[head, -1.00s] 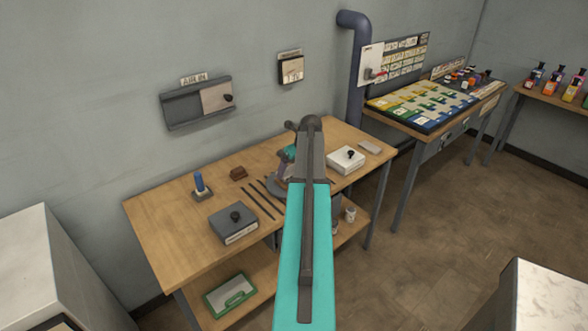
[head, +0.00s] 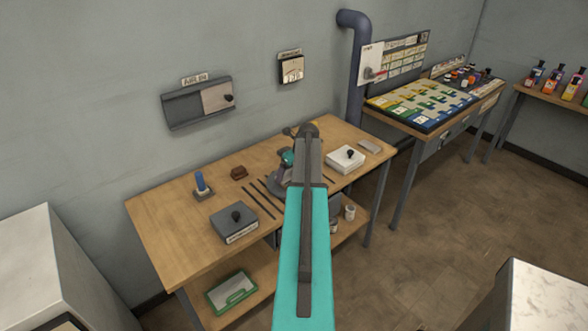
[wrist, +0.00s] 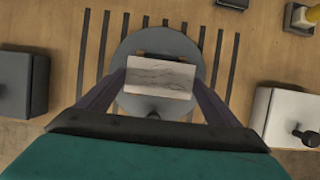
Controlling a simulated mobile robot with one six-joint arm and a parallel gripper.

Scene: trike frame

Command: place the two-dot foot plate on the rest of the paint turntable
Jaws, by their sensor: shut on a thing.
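My gripper (wrist: 160,84) is shut on a pale plate with grey streaks (wrist: 158,77), its two fingers at the plate's left and right sides. I take this to be the foot plate; no dots can be made out on it. In the wrist view the plate is over the round grey paint turntable (wrist: 132,44) and covers its middle. I cannot tell whether it touches. Small brown parts (wrist: 141,54) show just behind the plate; the rest is otherwise hidden. In the head view my arm hides the plate and part of the turntable (head: 276,188).
Dark strips (head: 262,198) lie on the wooden bench (head: 165,225) around the turntable. A grey box with a knob (head: 234,223) stands to the left, a white knobbed box (head: 345,160) to the right.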

